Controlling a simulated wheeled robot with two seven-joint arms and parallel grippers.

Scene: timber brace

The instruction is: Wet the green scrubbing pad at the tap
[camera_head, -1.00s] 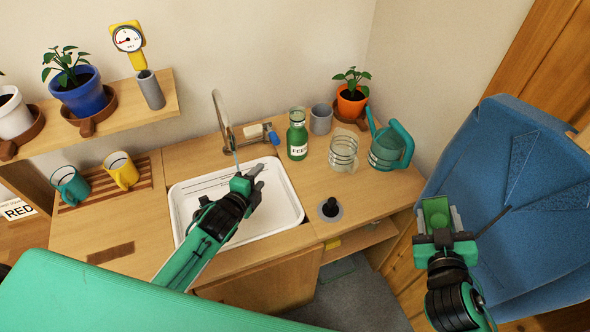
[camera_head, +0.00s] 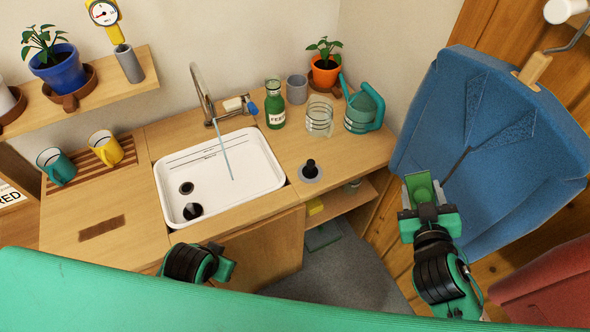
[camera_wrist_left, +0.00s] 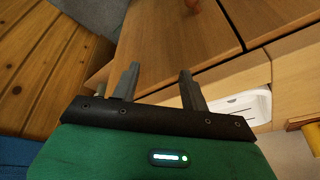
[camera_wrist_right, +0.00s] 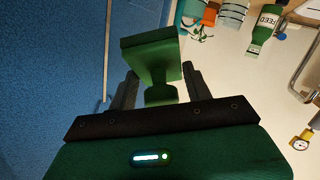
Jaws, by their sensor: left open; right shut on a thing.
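The tap (camera_head: 203,95) stands at the back of the white sink (camera_head: 262,175). A thin pale-blue stream of water (camera_head: 225,152) runs from its spout into the basin. My right gripper (camera_head: 424,200) is shut on the green scrubbing pad (camera_head: 419,185), in front of the blue coat and well to the right of the sink. The right wrist view shows the pad (camera_wrist_right: 152,55) between the fingers. My left gripper (camera_head: 222,268) is low in front of the counter, partly hidden behind my green body. The left wrist view shows its fingers (camera_wrist_left: 158,85) apart and empty.
A green bottle (camera_head: 275,103), glass jar (camera_head: 319,116), watering can (camera_head: 364,109) and black-knobbed plunger (camera_head: 311,170) stand right of the sink. Mugs (camera_head: 105,148) stand on a rack to its left. The blue coat (camera_head: 490,150) hangs behind the right gripper.

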